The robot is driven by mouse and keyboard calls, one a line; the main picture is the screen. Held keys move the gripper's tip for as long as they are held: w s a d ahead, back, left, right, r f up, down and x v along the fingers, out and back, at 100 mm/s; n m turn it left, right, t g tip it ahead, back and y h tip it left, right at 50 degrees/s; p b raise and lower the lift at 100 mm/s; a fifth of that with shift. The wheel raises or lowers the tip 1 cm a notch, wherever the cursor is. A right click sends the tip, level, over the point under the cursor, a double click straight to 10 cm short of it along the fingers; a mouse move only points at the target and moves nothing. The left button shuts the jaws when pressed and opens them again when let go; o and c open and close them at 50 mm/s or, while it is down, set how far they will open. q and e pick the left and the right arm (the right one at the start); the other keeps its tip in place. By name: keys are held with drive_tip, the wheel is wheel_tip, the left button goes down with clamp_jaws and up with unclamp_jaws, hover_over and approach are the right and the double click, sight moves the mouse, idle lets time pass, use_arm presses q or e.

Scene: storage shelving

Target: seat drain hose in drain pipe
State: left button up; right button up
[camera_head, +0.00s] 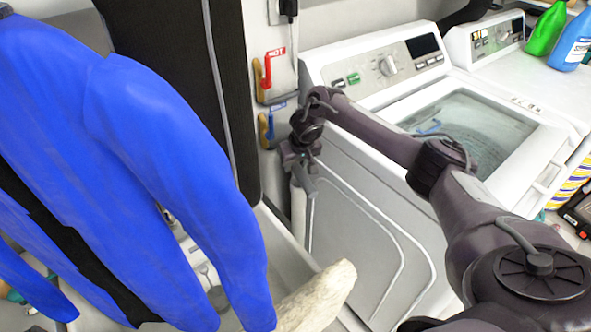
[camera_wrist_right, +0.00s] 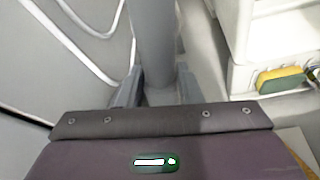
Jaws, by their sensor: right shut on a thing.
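My right gripper (camera_head: 300,158) is beside the washer's near left corner, shut on a grey tube that I take for the drain hose. In the right wrist view the grey tube (camera_wrist_right: 152,45) runs from the top edge down between the fingers of the gripper (camera_wrist_right: 157,88). The gripper hides the held end. In the head view a pale upright pipe (camera_head: 298,215) stands directly below the gripper, between the washer and the sink. I cannot tell whether it is the drain pipe or part of the hose. My left gripper is not in view.
The white washer (camera_head: 375,235) stands close to my right arm. Blue clothing (camera_head: 150,150) hangs at the left and hides much of the sink. Red (camera_head: 267,75) and blue valve handles are on the wall. A yellow-green sponge (camera_wrist_right: 280,78) lies at the right.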

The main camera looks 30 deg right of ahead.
sight(302, 173)
wheel_tip(302, 173, down, 2)
drive_tip(key=shift+f, duration=0.1)
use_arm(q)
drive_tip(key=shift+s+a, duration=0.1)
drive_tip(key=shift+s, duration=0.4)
use_arm(e)
drive_tip(key=shift+f, duration=0.1)
drive_tip(key=o, duration=1)
drive_tip(key=shift+f, duration=0.1)
drive_tip(key=v, duration=1.2)
drive_tip(key=shift+p, duration=0.3)
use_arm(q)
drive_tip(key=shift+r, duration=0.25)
use_arm(e)
drive_tip(key=shift+s, duration=0.15)
